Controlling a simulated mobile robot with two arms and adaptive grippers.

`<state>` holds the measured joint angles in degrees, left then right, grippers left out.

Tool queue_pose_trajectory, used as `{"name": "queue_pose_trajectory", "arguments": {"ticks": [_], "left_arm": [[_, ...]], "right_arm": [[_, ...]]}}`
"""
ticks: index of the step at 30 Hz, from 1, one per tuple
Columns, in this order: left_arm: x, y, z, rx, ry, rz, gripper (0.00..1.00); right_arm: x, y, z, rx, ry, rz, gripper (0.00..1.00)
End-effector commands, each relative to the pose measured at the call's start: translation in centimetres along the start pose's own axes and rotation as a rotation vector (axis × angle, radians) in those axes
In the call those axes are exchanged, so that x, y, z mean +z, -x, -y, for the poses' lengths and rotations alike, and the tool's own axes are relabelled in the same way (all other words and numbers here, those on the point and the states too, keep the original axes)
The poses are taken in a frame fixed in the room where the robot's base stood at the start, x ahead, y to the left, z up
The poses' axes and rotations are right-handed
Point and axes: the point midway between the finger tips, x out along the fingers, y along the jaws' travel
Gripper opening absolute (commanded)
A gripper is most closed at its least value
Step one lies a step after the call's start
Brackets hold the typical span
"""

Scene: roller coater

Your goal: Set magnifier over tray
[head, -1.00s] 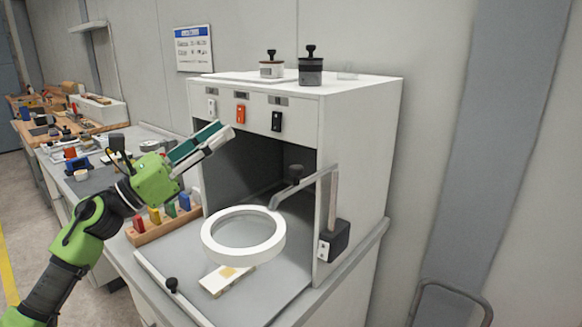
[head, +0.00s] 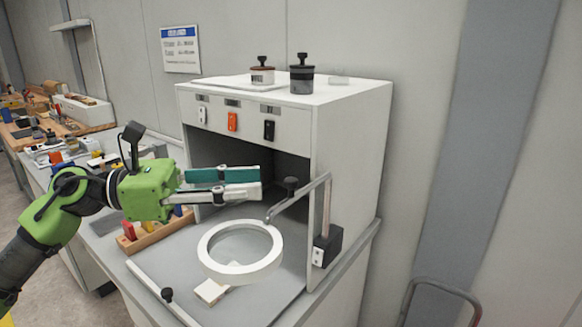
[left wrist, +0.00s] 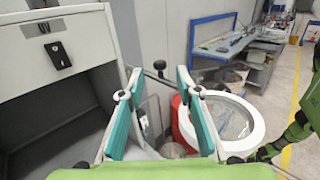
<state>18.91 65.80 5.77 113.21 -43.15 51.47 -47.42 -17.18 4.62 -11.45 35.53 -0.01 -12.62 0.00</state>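The magnifier (head: 278,255) is a white ring lens on a grey jointed arm fixed to the cabinet's right side. A black knob (head: 290,183) tops the arm's joint. My left gripper (head: 261,181), with teal pads, points right, just left of the knob. In the left wrist view, its fingers (left wrist: 158,78) are apart and empty, with the knob (left wrist: 159,65) showing between and beyond the tips. The ring (left wrist: 253,128) shows at right there. My right gripper is not seen.
The white cabinet (head: 350,150) has an open, dark bay behind the magnifier. A wooden rack (head: 140,243) with coloured blocks stands left, below my left arm. A rod with a black knob (head: 167,294) lies along the front left. Two lidded pots stand on the cabinet top.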

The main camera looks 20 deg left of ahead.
Motion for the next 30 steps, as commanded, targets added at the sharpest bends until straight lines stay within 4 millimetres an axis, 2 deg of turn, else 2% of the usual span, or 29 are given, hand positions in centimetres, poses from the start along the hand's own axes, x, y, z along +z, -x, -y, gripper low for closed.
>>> {"name": "queue_pose_trajectory", "arguments": {"ticks": [1,6,15,20,28,30], "left_arm": [[0.6,-0.8,0.0,-0.003,0.001,0.002,0.32],[0.6,-3.4,0.0,-0.002,0.001,0.003,0.32],[0.3,-6.9,0.0,0.0,0.001,0.002,0.32],[0.1,-7.7,0.0,0.0,0.0,0.002,0.32],[0.0,-7.7,0.0,0.001,0.0,0.001,0.32],[0.0,-7.7,0.0,0.001,0.0,0.001,0.13]], "right_arm": [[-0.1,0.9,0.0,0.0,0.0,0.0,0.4],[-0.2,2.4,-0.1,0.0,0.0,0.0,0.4],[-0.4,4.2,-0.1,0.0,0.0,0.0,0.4],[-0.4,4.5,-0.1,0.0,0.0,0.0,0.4],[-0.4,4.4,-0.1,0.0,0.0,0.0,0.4],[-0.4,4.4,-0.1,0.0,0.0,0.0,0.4]]}}
